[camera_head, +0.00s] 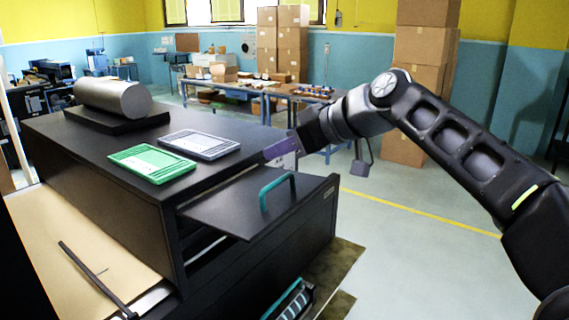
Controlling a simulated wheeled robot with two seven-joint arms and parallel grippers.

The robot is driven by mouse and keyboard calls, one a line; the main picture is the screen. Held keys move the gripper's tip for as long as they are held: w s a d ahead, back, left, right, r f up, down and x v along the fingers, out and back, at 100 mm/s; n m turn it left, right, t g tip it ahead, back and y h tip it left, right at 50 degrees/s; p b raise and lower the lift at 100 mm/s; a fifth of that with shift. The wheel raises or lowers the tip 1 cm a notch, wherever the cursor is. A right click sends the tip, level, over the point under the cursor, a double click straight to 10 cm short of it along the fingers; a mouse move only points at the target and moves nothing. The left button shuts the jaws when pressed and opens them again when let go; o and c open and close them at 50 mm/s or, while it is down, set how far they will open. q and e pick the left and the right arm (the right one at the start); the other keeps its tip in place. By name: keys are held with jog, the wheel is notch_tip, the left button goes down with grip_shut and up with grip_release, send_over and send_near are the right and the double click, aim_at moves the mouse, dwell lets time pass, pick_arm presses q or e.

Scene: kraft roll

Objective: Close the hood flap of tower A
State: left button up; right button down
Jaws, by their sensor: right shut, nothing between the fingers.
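The black tower (110,180) fills the left and middle of the head view; I cannot read a letter on it. A dark flap (235,203) with a teal handle (264,190) sticks out from its front below the top and stands open, with a dark gap under its left part. My right gripper (284,150) is shut and empty, beside the tower's top right edge, above and behind the flap. It looks apart from the handle; whether it touches the flap's far side I cannot tell. My left gripper is out of view.
A green tablet-like panel (150,163) and a grey one (199,143) lie on the tower top, with a grey roll (118,97) behind. Another teal handle (288,297) is low in front. Tan paper (70,255) lies at left. The floor (415,270) at right is clear.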

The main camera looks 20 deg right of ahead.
aim_at(285, 200)
jog(key=f, duration=0.2)
jog(key=s+d+f, duration=0.1)
jog(key=shift+s+f, duration=0.1)
jog(key=shift+f, duration=0.15)
jog(key=shift+f, duration=0.1)
